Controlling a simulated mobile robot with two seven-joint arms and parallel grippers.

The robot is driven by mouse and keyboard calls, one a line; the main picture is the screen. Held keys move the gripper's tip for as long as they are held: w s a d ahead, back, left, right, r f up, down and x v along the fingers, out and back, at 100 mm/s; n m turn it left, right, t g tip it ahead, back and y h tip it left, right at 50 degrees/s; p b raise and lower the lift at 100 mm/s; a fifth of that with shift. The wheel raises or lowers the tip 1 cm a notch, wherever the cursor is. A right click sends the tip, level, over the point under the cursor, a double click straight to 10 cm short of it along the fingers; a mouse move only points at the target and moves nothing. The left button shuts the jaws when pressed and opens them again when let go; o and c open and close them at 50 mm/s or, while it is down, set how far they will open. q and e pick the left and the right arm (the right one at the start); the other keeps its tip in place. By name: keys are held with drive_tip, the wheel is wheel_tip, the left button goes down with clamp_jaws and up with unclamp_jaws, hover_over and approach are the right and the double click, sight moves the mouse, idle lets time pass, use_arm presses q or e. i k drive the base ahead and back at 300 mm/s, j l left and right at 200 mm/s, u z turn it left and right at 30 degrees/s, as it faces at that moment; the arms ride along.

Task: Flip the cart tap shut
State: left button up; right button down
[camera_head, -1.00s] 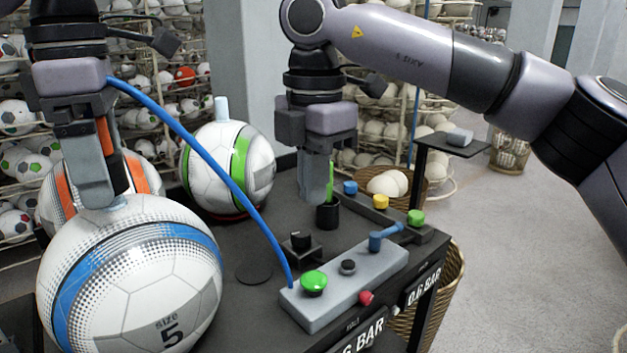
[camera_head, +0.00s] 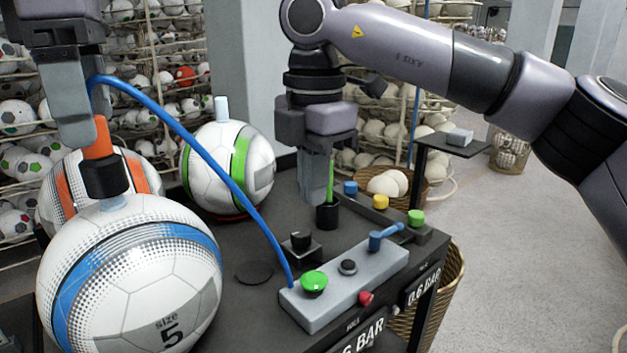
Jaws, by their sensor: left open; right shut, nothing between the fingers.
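The cart tap (camera_head: 385,237) is a blue lever on the right part of the grey control box (camera_head: 335,300). Its handle points up and to the right. My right gripper (camera_head: 315,195) is shut and empty, behind and left of the tap, beside the black cup (camera_head: 327,215) with a green stick in it. My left gripper (camera_head: 78,138) is open, just above and left of the orange and black hose head (camera_head: 101,160). The hose head stands on top of the blue-banded ball (camera_head: 130,275), and the blue hose (camera_head: 195,145) runs from it to the box.
Blue, yellow and green caps (camera_head: 381,202) stand behind the tap. A green-striped ball (camera_head: 228,168) sits at the back. The cart top between is mostly clear.

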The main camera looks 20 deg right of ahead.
sight(375, 237)
drive_tip(key=k+l, duration=0.1)
drive_tip(key=l, duration=0.25)
drive_tip(key=k+l, duration=0.1)
drive_tip(key=l, duration=0.6)
drive_tip(key=k+l, duration=0.15)
drive_tip(key=l, duration=0.2)
